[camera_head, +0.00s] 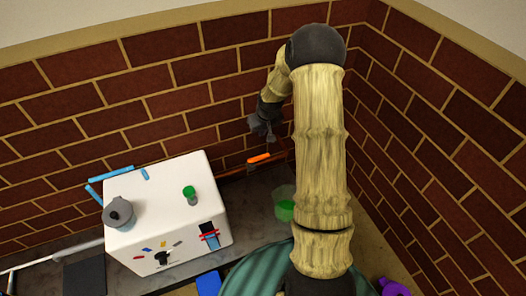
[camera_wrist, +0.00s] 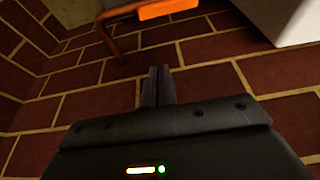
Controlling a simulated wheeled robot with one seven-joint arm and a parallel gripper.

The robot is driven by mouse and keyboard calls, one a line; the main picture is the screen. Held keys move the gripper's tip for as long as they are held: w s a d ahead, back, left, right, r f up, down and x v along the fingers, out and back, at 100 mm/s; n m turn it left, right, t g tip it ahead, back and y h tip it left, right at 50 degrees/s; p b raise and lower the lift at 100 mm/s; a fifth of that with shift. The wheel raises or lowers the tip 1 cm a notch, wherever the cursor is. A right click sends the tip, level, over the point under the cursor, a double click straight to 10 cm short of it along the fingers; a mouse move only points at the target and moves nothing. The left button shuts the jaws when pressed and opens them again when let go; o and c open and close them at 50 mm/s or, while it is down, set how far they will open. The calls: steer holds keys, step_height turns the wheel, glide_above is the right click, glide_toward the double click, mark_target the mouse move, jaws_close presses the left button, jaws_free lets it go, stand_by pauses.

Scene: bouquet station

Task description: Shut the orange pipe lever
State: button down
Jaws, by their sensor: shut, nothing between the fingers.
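The orange lever (camera_head: 259,159) sits on a thin reddish-brown pipe (camera_head: 235,171) that runs low along the brick wall, right of the white box. In the wrist view the lever (camera_wrist: 168,9) is at the top edge, partly cut off, and lies along the pipe (camera_wrist: 104,36). My gripper (camera_head: 263,133) is just above the lever in the head view, close to the wall. In the wrist view my gripper (camera_wrist: 157,88) shows its fingers together and empty, apart from the lever with brick between them in the picture.
A white box (camera_head: 140,200) stands left of the lever, with a grey pot (camera_head: 120,213) and a green-capped jar (camera_head: 190,194) on top. A clear container with green contents (camera_head: 285,208) stands on the counter below the lever. Brick walls meet at the right.

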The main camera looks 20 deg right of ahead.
mark_target(259, 159)
steer(key=b+x, duration=0.6)
steer(key=x, duration=0.5)
steer(key=shift+s+r+b, duration=0.25)
steer(key=shift+s+b, duration=0.1)
steer(key=shift+s, duration=0.75)
steer(key=shift+s+r+b, duration=0.25)
steer(key=shift+s+b, duration=0.05)
steer(key=shift+s, duration=0.8)
steer(key=shift+w, duration=0.15)
